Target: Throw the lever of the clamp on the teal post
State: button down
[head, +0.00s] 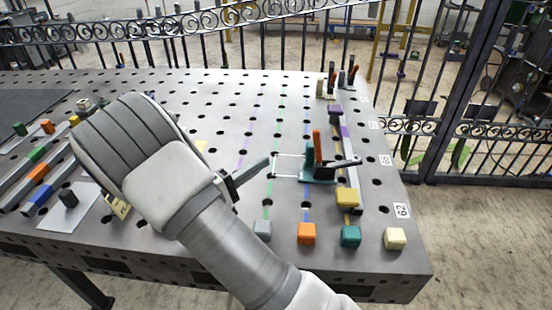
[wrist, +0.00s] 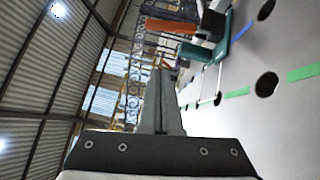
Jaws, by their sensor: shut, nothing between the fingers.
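The clamp with the teal post (head: 309,156) stands near the right side of the table, on a teal base. An orange-red lever (head: 317,143) stands upright on it, and a black arm (head: 342,163) reaches right from it. Thin pale bars (head: 288,176) extend left from the base. My gripper (head: 269,163) is shut and empty, left of the clamp and apart from it. In the wrist view the closed fingers (wrist: 161,95) point towards the clamp, whose orange lever (wrist: 172,27) and teal part (wrist: 229,36) show at the top. The finger tips overlap the background there.
The perforated steel table (head: 215,90) has coloured blocks along its front, including an orange block (head: 306,233) and a teal block (head: 350,237). More clamps (head: 346,78) stand at the back right. A metal fence (head: 180,45) runs behind.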

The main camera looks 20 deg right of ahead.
aim_at(318, 147)
jog(key=w+d+r, duration=0.1)
jog(key=d, duration=1)
jog(key=shift+w+d+r, duration=0.3)
jog(key=shift+w+r, duration=0.05)
jog(key=shift+r, duration=0.05)
jog(key=d+m+y+b, duration=0.1)
jog(key=s+d+r+m+g+y+b, duration=0.1)
jog(key=s+d+m+y+b, duration=0.1)
jog(key=d, duration=0.1)
jog(key=shift+r+m+g, duration=0.25)
jog(key=shift+m+g, duration=0.05)
jog(key=shift+m, duration=0.1)
jog(key=shift+w, duration=0.15)
